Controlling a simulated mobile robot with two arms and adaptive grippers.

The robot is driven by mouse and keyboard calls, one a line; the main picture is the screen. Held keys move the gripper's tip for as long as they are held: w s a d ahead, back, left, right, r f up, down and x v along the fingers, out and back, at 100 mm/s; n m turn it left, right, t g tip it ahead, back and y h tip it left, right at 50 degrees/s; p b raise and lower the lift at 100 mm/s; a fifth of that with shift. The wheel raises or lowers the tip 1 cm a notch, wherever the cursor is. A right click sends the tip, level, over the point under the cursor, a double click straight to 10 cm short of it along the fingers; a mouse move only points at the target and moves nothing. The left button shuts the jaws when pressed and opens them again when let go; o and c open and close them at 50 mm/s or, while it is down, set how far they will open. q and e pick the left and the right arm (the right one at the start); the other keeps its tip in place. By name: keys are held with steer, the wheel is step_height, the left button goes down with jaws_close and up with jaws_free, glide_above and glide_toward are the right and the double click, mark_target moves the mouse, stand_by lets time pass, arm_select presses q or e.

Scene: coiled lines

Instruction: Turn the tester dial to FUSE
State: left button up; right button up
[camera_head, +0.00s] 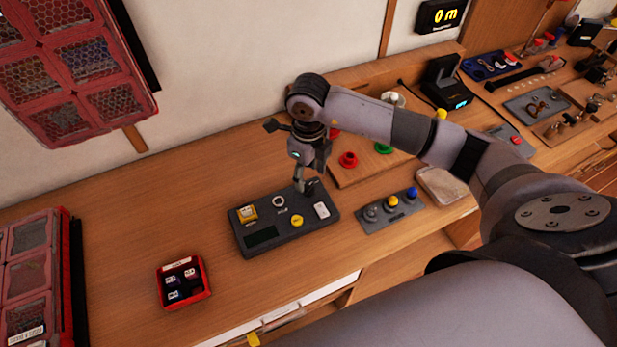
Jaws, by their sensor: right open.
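The tester (265,237) looks like a flat dark box on the wooden bench. Its top bears a yellow label-like patch, a small round light part (279,201), a yellow round button (297,221) and a white piece (321,210). I cannot tell for sure which part is the dial, and its lettering is too small to read. My right gripper (304,187) points down at the tester's back edge, just right of the round light part. It is open, and I cannot tell whether it touches anything. My left gripper is out of view.
A red box (184,282) with small dark items stands at front left. A grey panel (389,212) with coloured knobs lies right of the tester. A board with red and green pieces (348,159) lies behind my right arm.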

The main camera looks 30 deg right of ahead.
mark_target(308, 186)
steer(key=shift+f+p, duration=0.4)
steer(key=shift+f, duration=1.75)
steer(key=shift+c, duration=0.2)
jaws_close()
steer(key=shift+w+f+n+b, duration=0.1)
steer(key=shift+f+n+b, duration=0.1)
steer(key=shift+n+b, duration=0.7)
steer(key=n+b, duration=0.8)
steer(key=b, duration=0.4)
steer(key=shift+n, duration=0.3)
steer(key=shift+r+n+b, duration=0.15)
steer(key=shift+n+b, duration=0.65)
steer(key=shift+b, duration=0.25)
steer(key=shift+o, duration=0.2)
jaws_free()
